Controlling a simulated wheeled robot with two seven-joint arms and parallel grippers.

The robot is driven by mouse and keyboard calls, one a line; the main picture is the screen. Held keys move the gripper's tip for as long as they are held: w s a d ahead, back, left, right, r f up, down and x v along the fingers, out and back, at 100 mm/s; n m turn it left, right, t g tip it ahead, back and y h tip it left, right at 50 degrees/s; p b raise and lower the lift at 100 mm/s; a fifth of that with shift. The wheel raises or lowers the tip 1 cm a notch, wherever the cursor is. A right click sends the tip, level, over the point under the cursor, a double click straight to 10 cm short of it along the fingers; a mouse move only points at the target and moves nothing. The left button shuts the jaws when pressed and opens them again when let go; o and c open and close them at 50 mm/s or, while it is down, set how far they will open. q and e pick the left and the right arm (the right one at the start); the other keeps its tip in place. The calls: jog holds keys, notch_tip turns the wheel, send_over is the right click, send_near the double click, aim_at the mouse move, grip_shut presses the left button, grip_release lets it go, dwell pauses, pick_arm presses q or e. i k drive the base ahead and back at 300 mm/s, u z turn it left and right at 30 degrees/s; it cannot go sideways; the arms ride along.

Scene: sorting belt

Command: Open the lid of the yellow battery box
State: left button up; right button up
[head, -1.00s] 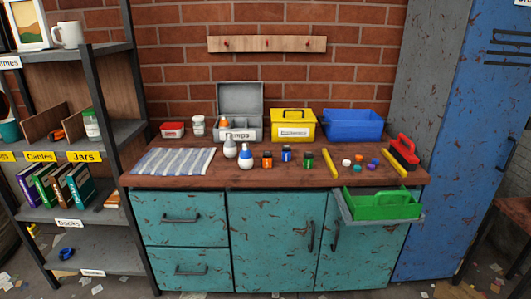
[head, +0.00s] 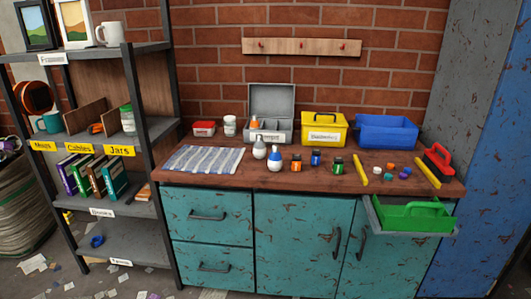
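The yellow battery box (head: 323,129) stands at the back of the wooden workbench, between a grey open box and a blue bin. Its lid is shut and has a dark handle on top. A white label is on its front; the writing is too small to read for sure. Neither of my grippers shows in the head view.
The grey box (head: 270,128) with its lid up is left of the yellow box, and the blue bin (head: 386,133) is right. Bottles (head: 275,160), small batteries (head: 338,165) and a striped cloth (head: 204,159) lie in front. A green tray (head: 412,216) hangs at the front right.

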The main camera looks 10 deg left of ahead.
aim_at(308, 118)
jog(key=z, duration=1.45)
jog(key=i, duration=1.65)
jog(key=u, duration=2.65)
